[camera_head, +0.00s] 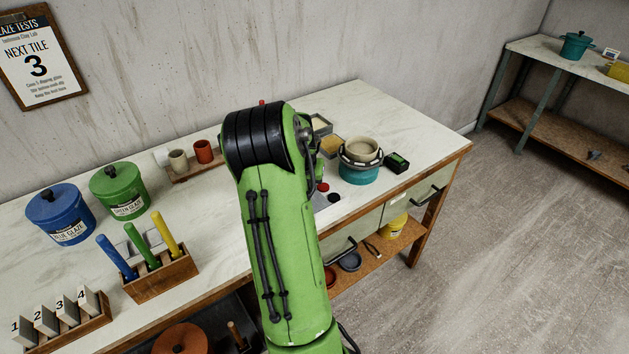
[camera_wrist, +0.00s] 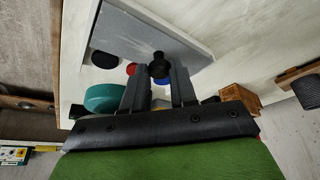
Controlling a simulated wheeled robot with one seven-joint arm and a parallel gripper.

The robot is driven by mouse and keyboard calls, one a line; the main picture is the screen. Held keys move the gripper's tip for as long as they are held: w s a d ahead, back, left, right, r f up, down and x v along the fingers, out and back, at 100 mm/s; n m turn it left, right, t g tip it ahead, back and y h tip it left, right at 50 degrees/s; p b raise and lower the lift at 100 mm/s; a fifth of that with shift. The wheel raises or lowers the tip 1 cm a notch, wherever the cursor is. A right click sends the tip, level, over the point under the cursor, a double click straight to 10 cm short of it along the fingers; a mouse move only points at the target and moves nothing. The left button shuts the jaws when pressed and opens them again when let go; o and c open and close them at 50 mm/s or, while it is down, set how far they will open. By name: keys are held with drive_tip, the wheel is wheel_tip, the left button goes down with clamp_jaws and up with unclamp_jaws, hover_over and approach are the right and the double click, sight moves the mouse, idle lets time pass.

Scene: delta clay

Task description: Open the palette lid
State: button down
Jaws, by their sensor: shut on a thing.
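The palette lid (camera_wrist: 160,34) is a flat grey panel in the wrist view. It stands at a slant, with coloured wells showing past its edge. My gripper (camera_wrist: 157,78) is shut on the lid's black knob (camera_wrist: 158,64), which sits between its two grey fingers. A black well (camera_wrist: 103,60) and a red well (camera_wrist: 130,68) of the palette show in the wrist view. In the head view my green arm hides the gripper and lid. Only a white strip of the palette (camera_head: 320,201) with red and black wells shows to the arm's right.
A teal wheel (camera_head: 359,174) bearing a bowl (camera_head: 361,148) stands close right of the palette. A black-and-green box (camera_head: 397,162) is beyond it. A wooden tool holder (camera_head: 162,275) and glaze pots (camera_head: 118,190) stand left. The table's back right corner is clear.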

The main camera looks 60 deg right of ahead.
drive_tip(key=c, duration=0.9)
unclamp_jaws()
drive_tip(key=p+v, duration=0.3)
drive_tip(key=v, duration=1.2)
drive_tip(key=shift+r, duration=0.35)
